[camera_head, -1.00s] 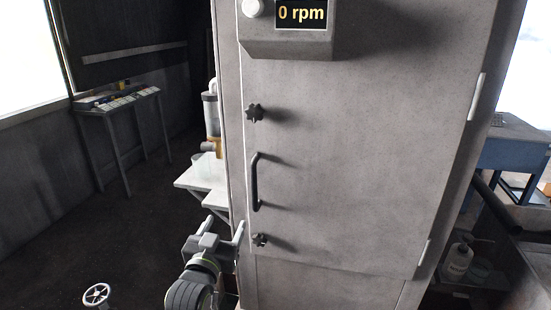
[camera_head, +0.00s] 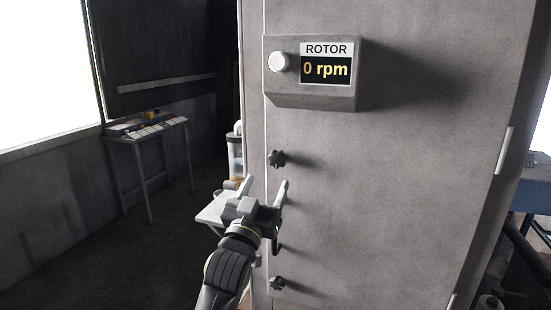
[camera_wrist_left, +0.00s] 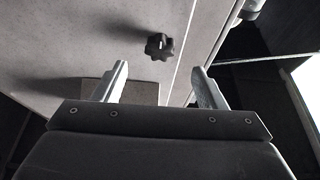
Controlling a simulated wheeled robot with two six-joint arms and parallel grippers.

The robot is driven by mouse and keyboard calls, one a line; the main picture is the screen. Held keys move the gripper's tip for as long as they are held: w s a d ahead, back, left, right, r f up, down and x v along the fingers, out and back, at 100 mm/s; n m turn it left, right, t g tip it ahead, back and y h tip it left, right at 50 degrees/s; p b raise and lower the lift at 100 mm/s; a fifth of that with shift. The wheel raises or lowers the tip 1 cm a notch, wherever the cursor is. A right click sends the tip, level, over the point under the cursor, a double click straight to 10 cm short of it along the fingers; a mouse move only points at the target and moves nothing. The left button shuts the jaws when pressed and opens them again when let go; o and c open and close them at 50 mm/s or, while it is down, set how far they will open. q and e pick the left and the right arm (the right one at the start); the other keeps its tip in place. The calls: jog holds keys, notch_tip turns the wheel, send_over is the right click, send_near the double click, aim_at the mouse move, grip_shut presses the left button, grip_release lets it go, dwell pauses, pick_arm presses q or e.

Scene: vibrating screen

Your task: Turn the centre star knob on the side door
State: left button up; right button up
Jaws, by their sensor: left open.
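The upper knob (camera_head: 278,158) sits below the rotor panel; the lower knob (camera_head: 277,283) is near the bottom edge. My right gripper is not in view.
The panel (camera_head: 311,75) reads "ROTOR 0 rpm" and juts from the door, with a white button (camera_head: 278,62) on it. A pale shelf (camera_head: 212,211) stands left of the cabinet. A table (camera_head: 146,131) is at the back left, with open floor before it.

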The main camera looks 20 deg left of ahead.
aim_at(276, 162)
pick_arm(q)
jog(key=p+x, duration=0.1)
jog(key=x, duration=0.6)
jog(key=shift+w+r+p, duration=0.2)
jog(key=shift+w+p, duration=0.15)
jog(key=shift+p, duration=0.05)
jog(key=shift+c, duration=0.2)
